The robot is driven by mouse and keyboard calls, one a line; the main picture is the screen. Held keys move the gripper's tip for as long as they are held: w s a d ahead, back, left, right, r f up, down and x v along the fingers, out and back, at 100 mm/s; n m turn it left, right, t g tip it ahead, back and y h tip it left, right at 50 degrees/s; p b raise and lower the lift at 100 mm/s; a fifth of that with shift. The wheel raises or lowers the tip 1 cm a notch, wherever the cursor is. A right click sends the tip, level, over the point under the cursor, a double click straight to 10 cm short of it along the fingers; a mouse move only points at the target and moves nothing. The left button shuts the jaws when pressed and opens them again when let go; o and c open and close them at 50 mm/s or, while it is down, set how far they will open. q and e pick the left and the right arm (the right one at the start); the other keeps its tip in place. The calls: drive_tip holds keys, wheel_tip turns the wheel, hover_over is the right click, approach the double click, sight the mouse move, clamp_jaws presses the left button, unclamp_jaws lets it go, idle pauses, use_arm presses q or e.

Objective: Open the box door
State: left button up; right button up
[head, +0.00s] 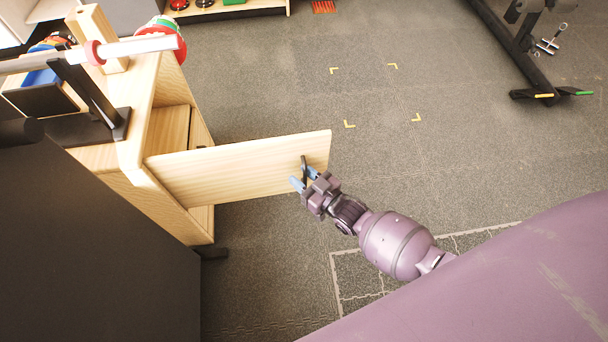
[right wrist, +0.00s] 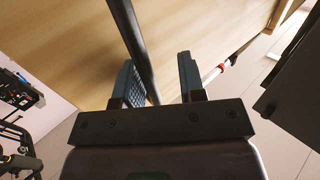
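The wooden box door (head: 235,168) stands swung out from the wooden box (head: 168,135) at the left of the head view, reaching right over the floor. A dark bar handle (head: 304,166) is near the door's free end. My right gripper (head: 304,178) is at this handle, with blue fingers. In the right wrist view, the handle (right wrist: 135,40) runs between the fingers of the open gripper (right wrist: 158,78), close to the left finger and with a gap to the right one. The door's face (right wrist: 190,30) lies just beyond. My left gripper is not in view.
A barbell with coloured plates (head: 165,35) and a black stand (head: 95,95) are on top of the box. A dark panel (head: 90,240) fills the lower left. The grey floor (head: 400,130) right of the door is clear. A gym machine base (head: 530,80) is at the upper right.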

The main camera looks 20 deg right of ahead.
drive_tip(key=shift+d, duration=0.25)
